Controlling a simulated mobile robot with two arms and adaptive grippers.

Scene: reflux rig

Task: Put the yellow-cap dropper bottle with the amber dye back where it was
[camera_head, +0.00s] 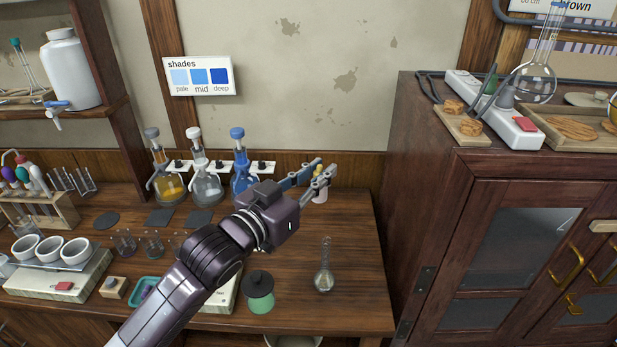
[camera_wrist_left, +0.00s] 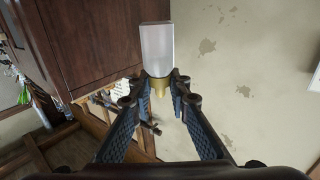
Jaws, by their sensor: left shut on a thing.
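The small dropper bottle (camera_head: 320,195) has a pale, whitish body and a yellow cap. My left gripper (camera_head: 318,177) is shut on it near the back right of the wooden bench. In the left wrist view the bottle (camera_wrist_left: 157,42) is between the fingertips of my left gripper (camera_wrist_left: 158,82), with its yellow cap toward the palm side. No amber colour shows in the body. I cannot tell whether its base touches the bench. My right gripper is not in view.
Amber (camera_head: 169,188), clear (camera_head: 206,190) and blue (camera_head: 239,180) flasks stand along the wall. A small glass flask (camera_head: 324,279) and a lidded green jar (camera_head: 260,298) stand at the front. A dark cabinet (camera_head: 430,180) is to the right.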

